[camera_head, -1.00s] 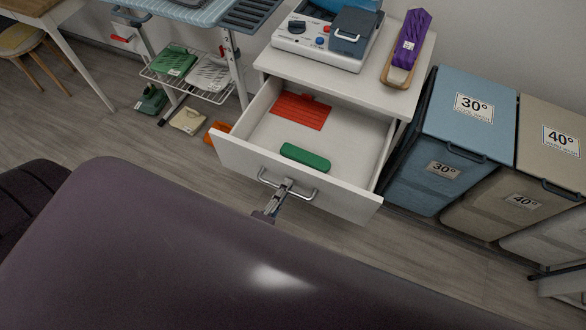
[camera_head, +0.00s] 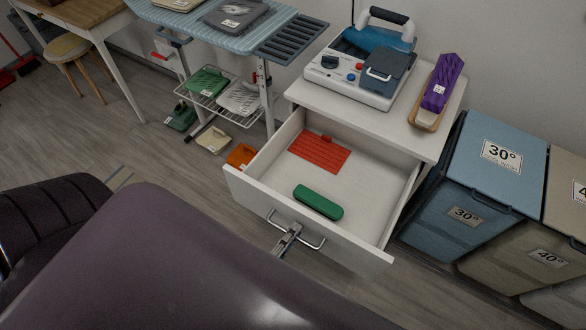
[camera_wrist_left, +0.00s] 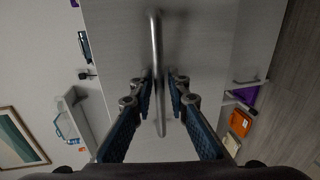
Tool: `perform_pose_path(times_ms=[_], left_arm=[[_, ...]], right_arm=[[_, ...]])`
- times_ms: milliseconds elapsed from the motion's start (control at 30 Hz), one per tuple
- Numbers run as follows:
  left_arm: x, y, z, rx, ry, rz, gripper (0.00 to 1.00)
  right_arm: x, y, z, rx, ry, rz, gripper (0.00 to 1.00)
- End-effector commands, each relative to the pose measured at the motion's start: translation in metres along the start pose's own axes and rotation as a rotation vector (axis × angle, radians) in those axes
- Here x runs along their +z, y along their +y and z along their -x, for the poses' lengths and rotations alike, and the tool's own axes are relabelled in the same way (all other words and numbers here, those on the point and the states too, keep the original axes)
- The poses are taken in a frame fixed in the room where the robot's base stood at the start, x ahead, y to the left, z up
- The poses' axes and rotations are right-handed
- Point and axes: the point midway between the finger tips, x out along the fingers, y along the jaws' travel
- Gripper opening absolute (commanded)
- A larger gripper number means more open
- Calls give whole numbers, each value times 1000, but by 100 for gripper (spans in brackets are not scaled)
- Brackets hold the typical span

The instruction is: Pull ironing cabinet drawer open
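The white cabinet's drawer (camera_head: 330,234) is pulled well out, with its front facing me. Its metal bar handle (camera_head: 312,245) is on the drawer front and runs upright through the middle of the left wrist view (camera_wrist_left: 157,50). My left gripper (camera_head: 291,233) is at the middle of the handle. In the left wrist view its two blue-padded fingers (camera_wrist_left: 161,95) lie either side of the bar, close in on it; contact of each pad is hard to make out. My right gripper is not in view.
The drawer holds a red mat (camera_head: 320,152) and a green case (camera_head: 318,202). An appliance (camera_head: 362,75) and a purple iron-shaped item (camera_head: 437,85) stand on top. A blue bin (camera_head: 475,180) stands close on the right. An ironing board (camera_head: 215,25) is left.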

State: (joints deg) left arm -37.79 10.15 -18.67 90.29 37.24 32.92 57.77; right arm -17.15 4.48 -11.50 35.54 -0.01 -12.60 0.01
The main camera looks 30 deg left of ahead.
Motion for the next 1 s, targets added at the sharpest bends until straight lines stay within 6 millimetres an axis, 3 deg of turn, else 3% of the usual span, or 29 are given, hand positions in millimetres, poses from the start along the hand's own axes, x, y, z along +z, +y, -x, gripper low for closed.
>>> perform_pose_path(times_ms=[233, 367, 733, 1000], left_arm=[[0, 0, 1, 1, 0, 0, 15], [0, 0, 13, -2, -1, -1, 15], [0, -1, 89, -4, -1, -1, 15], [0, 0, 118, 0, 0, 0, 15]], right_arm=[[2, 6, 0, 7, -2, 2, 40], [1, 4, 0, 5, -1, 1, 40], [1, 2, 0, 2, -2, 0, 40], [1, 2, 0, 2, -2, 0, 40]])
